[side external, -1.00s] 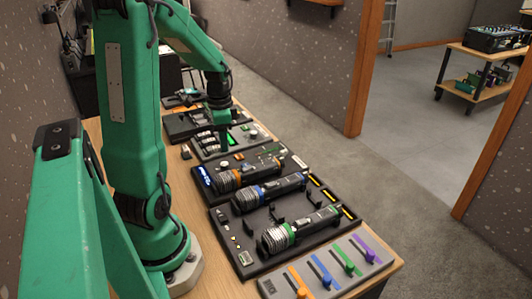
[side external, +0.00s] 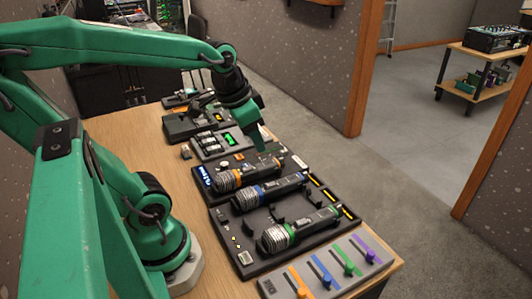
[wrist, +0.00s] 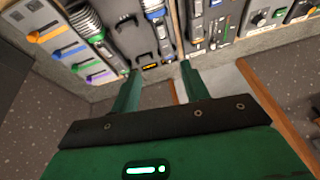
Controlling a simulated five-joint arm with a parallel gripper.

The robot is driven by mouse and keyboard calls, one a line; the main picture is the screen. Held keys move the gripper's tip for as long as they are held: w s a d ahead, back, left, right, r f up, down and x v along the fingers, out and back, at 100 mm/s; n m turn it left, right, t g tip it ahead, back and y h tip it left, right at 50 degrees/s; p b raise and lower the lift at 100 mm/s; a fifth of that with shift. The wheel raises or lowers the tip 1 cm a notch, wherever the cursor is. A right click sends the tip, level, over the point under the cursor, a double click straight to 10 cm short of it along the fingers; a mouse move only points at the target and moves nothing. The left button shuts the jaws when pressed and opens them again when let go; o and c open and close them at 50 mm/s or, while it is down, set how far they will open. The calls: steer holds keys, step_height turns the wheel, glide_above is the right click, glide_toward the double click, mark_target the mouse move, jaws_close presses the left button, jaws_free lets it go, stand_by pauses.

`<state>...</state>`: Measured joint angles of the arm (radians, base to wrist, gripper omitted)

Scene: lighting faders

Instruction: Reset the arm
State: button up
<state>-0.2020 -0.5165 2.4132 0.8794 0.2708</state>
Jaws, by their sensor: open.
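My gripper (side external: 264,148) hangs in the air above the far part of the bench, near the orange-ringed microphone. Its two green fingers stand apart with nothing between them, as the wrist view (wrist: 158,71) also shows. The grey fader panel (side external: 272,287) lies at the near end of the bench, well apart from my gripper. It has an orange knob (side external: 303,291), a blue knob (side external: 326,281), a green knob (side external: 348,268) and a purple knob (side external: 370,255), all towards the outer ends of their slots.
Bare wooden bench (side external: 150,150) lies left of the row.

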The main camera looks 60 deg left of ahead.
steer(key=s+d+r+t, duration=0.1)
steer(key=s+d, duration=0.2)
steer(key=d, duration=0.2)
steer(key=shift+r+n+h, duration=0.4)
steer(key=shift+d, duration=0.1)
stand_by(0.6)
